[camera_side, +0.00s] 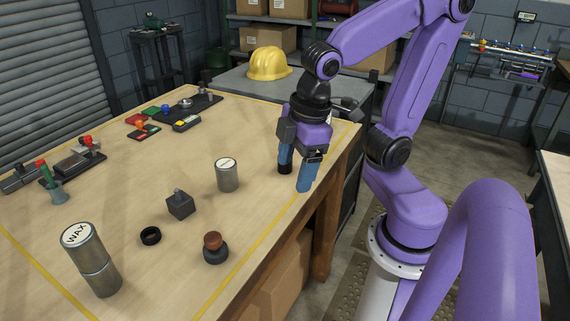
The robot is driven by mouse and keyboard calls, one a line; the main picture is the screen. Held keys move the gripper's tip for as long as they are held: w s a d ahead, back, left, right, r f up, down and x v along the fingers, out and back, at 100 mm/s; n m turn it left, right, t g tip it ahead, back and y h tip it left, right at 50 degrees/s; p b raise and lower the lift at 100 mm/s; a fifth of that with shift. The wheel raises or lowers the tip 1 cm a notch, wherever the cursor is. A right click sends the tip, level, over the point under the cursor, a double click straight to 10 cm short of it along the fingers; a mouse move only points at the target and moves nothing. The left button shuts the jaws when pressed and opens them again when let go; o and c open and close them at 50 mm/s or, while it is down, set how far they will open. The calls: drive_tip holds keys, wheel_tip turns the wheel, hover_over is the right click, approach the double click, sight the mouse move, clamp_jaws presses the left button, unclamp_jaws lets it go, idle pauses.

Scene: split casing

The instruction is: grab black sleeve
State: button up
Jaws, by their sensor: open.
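My gripper (295,176) points down near the table's right edge, with its two blue fingers apart. A small dark cylindrical piece (285,169) shows at the lower end of the left finger; I cannot tell whether it is a separate part or whether the finger touches it. A short black ring (150,236) lies flat on the table toward the front left, well away from my gripper. I cannot tell for certain which of these two is the black sleeve.
A grey metal cylinder (227,175), a dark block with a peg (180,203), a brown-topped knob (214,248) and a WAX canister (90,259) stand on the table (250,116). Small fixtures (183,106) line the back. The middle is mostly clear.

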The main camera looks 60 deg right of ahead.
drive_tip(key=w+d+r+m+t+h, duration=0.1)
drive_tip(key=w+d+m+t, duration=0.15)
drive_tip(key=w+d, duration=0.45)
drive_tip(key=w+d+m+t+h, duration=0.1)
drive_tip(key=w+d+m+t, duration=0.15)
drive_tip(key=w, duration=0.85)
drive_tip(key=w+d+r+t+h, duration=0.1)
drive_tip(key=w+d+t+h, duration=0.3)
drive_tip(key=d, duration=1)
drive_tip(key=s+d+f+m+y, duration=0.25)
drive_tip(key=s+d, duration=0.35)
drive_tip(key=s, duration=0.4)
drive_tip(key=s+a+m+t+y, duration=0.3)
drive_tip(key=s+a, duration=0.5)
drive_tip(key=s, duration=0.6)
wheel_tip(320, 180, down, 12)
drive_tip(key=x, duration=1.1)
drive_tip(key=shift+w+r, duration=0.2)
drive_tip(key=shift+w, duration=0.1)
drive_tip(key=shift+d+x, duration=0.15)
drive_tip(key=shift+x, duration=1.3)
drive_tip(key=shift+d+x, duration=0.15)
drive_tip(key=shift+x, duration=1.35)
drive_tip(key=c, duration=1.2)
